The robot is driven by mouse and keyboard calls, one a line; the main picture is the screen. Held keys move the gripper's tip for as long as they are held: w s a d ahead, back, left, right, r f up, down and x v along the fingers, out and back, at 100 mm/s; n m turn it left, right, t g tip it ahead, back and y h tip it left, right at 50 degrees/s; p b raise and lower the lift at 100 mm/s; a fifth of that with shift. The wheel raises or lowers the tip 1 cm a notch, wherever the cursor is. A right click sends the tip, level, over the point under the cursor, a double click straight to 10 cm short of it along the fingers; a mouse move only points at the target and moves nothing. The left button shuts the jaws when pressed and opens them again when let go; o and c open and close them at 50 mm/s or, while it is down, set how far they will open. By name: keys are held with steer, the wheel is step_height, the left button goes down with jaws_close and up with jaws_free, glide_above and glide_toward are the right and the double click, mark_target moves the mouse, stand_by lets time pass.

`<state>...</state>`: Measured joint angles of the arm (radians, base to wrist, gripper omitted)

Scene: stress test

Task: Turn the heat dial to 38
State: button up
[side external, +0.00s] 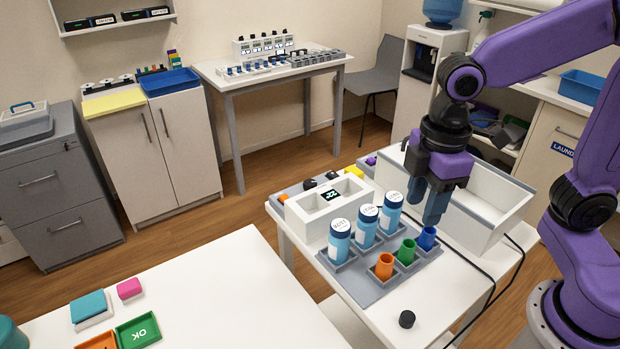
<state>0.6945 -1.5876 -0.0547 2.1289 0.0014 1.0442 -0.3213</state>
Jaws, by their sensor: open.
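My gripper (432,221) is open and points down over the right side of the small white table. Its fingertips appear just above or beside a small blue cup (427,238); I cannot tell if they touch it. A white box with two wells (298,222) has a small dark display (331,195) with lit digits, too small to read surely. A black round knob (407,319) sits near the table's front edge, apart from my gripper. Dark knob-like pieces (310,184) show behind the white box. Which of these is the heat dial is unclear, and no 38 mark is readable.
Three blue bottles with white caps (340,243) stand in a grey rack (372,288), beside orange (384,266) and green (407,250) cups. A long white bin (485,225) stands behind my gripper. Black cables run along the right. The table's front left is clear.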

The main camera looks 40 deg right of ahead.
steer(key=w+a+r+n, duration=0.1)
steer(key=w+a+r, duration=0.15)
steer(key=w, duration=0.85)
steer(key=n, duration=0.3)
glide_above(310, 182)
step_height(310, 182, down, 2)
step_height(310, 182, down, 17)
steer(key=shift+r, duration=0.1)
steer(key=c, duration=0.8)
